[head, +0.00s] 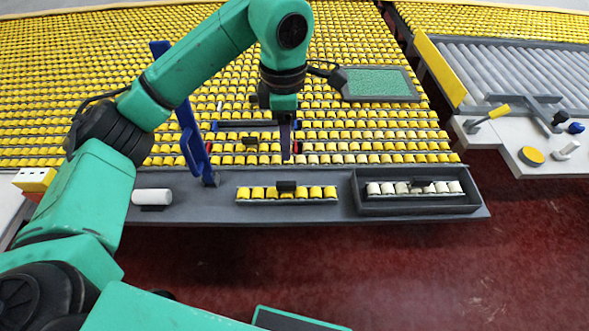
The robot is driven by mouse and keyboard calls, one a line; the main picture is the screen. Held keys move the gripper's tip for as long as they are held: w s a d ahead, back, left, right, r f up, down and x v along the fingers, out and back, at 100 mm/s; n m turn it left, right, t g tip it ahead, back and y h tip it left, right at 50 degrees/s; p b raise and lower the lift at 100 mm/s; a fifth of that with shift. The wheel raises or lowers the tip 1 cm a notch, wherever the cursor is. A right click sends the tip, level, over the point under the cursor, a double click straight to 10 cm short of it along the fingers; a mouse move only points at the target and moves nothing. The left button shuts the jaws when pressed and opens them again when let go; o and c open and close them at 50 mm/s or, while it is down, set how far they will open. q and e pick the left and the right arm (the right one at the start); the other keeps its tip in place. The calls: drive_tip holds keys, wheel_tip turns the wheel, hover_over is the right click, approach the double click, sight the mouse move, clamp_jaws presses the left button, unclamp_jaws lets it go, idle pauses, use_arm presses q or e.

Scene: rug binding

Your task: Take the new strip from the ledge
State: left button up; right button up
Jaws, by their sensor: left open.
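A strip of yellow rollers (258,193) with a dark grip block (286,186) on its middle lies on the dark grey ledge (225,207) along the front of the roller bed. My left gripper (286,155) points down above and behind this strip in the head view, in front of the bed's front rows. It is open and apart from the strip, with nothing seen between its fingers. The fingers overlap in this view, so their gap is hard to see. My right gripper is not in view.
A dark tray (400,208) on the ledge's right holds a strip of pale rollers (388,188). A green-topped panel (377,83) is behind. Bare ledge lies beside the strip.

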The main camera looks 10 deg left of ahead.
use_arm(q)
drive_tip(key=f, duration=0.1)
drive_tip(key=p, duration=0.1)
hover_over(286, 183)
drive_tip(key=f, duration=0.6)
drive_tip(key=shift+s+f, duration=0.2)
drive_tip(key=shift+s, duration=0.1)
drive_tip(key=f+p, duration=0.1)
drive_tip(key=f, duration=0.1)
drive_tip(key=f+p, duration=0.1)
drive_tip(key=f, duration=0.2)
drive_tip(key=shift+w+a+f, duration=0.1)
drive_tip(key=shift+w+f, duration=0.1)
drive_tip(key=shift+f, duration=0.5)
clamp_jaws()
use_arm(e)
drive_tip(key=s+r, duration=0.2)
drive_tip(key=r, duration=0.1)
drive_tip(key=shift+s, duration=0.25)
use_arm(q)
drive_tip(key=shift+w, duration=0.1)
